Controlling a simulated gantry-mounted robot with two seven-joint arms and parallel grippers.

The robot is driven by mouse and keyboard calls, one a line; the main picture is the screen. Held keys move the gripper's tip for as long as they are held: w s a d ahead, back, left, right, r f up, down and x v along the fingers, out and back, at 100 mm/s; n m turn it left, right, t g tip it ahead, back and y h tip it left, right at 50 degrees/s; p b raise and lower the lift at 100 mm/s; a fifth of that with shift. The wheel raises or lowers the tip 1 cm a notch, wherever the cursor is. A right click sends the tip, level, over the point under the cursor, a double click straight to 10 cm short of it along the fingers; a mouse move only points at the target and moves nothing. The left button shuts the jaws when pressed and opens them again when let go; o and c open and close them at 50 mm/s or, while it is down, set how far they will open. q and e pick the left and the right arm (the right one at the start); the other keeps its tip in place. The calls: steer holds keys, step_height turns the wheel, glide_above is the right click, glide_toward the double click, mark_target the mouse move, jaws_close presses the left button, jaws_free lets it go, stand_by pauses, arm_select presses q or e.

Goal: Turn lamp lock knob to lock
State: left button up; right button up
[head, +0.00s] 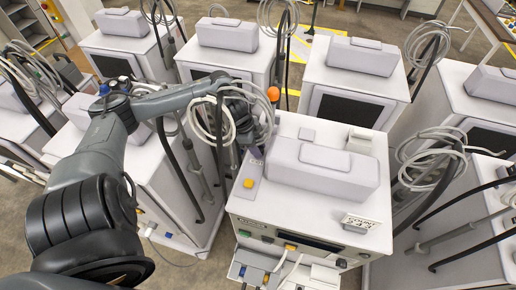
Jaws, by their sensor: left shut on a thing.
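My left arm comes in from the left and reaches to the back left corner of the nearest white dialysis machine (300,215). My left gripper (240,142) is there, beside the machine's pole and coiled tubing. It is shut on a small part, taken to be the lamp lock knob. The knob is hidden by the gripper and the tubing, so its turn angle cannot be made out. My right gripper is not in view.
Coiled grey tubing (205,120) hangs close around the gripper. Several similar machines stand closely around, with narrow floor gaps.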

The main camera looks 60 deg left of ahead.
arm_select(q)
steer(key=m+b, duration=0.1)
steer(key=m, duration=0.1)
steer(key=shift+w+m+g+h+b, duration=0.15)
steer(key=shift+m+g+h+b, duration=0.15)
steer(key=shift+b, duration=0.05)
steer(key=shift+r+m+g, duration=0.1)
steer(key=shift+m+g, duration=0.3)
steer(key=shift+m, duration=0.5)
steer(key=shift+a+r+m+g+h+p, duration=0.1)
steer(key=shift+r+m+g+h+p, duration=0.15)
steer(key=shift+m+p, duration=0.45)
steer(key=shift+w+m+g+p, duration=0.1)
steer(key=shift+m+g+p, duration=0.3)
steer(key=shift+m, duration=0.6)
steer(key=shift+f+m+g+p, duration=0.25)
steer(key=shift+m+g+p, duration=0.25)
steer(key=shift+m, duration=0.6)
steer(key=shift+f, duration=0.1)
steer(key=o, duration=1)
steer(key=shift+o, duration=0.2)
